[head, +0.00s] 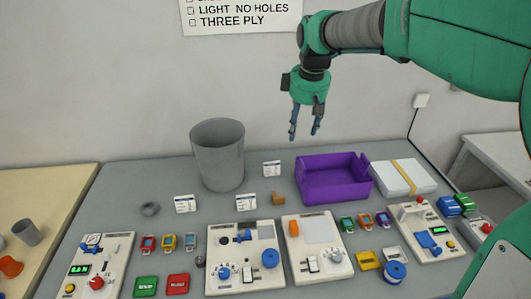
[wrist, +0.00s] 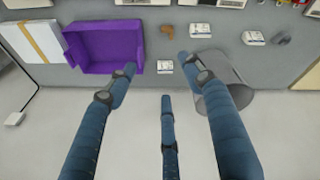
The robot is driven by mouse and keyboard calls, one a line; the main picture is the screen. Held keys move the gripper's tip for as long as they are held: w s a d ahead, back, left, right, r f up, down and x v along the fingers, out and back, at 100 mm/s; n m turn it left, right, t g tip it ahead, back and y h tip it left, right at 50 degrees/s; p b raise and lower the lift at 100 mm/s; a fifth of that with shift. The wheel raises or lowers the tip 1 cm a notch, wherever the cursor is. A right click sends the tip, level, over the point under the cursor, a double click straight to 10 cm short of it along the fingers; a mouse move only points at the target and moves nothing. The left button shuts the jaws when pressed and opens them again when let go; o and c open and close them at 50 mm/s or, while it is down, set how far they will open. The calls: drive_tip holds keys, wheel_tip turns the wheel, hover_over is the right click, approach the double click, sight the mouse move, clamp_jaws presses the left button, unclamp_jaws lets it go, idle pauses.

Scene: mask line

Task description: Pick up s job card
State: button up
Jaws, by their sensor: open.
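Three small white cards with dark print stand on the grey bench in the head view: one at the back (head: 272,168), one in the middle (head: 246,202) and one at the left (head: 185,203). The print is too small to tell which is the s job card. The same cards show in the wrist view: the back one (wrist: 165,66), the middle one (wrist: 202,30) and the left one (wrist: 253,38). My gripper (head: 304,135) is open and empty, above the back of the bench. Its spread fingers (wrist: 157,66) show in the wrist view, with the back card appearing between them.
A grey bin (head: 217,158) stands left of the back card, and a purple tray (head: 333,197) lies to its right. A white box (head: 403,178) is farther right. Control panels (head: 243,258) and small devices fill the front.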

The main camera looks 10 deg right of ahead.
drive_tip(key=w+f+n+p, duration=0.15)
drive_tip(key=w+f, duration=0.25)
drive_tip(key=w, duration=0.6)
drive_tip(key=n+g+p, duration=0.3)
drive_tip(key=n+p, duration=0.1)
drive_tip(key=n, duration=0.4)
hover_over(272, 162)
wheel_tip(272, 162, down, 23)
drive_tip(key=shift+w+r, duration=0.1)
drive_tip(key=shift+w, duration=0.05)
drive_tip(key=shift+f+b, duration=0.45)
drive_tip(key=shift+f, duration=3.85)
drive_tip(key=shift+f+b, duration=0.5)
drive_tip(key=shift+f, duration=2.1)
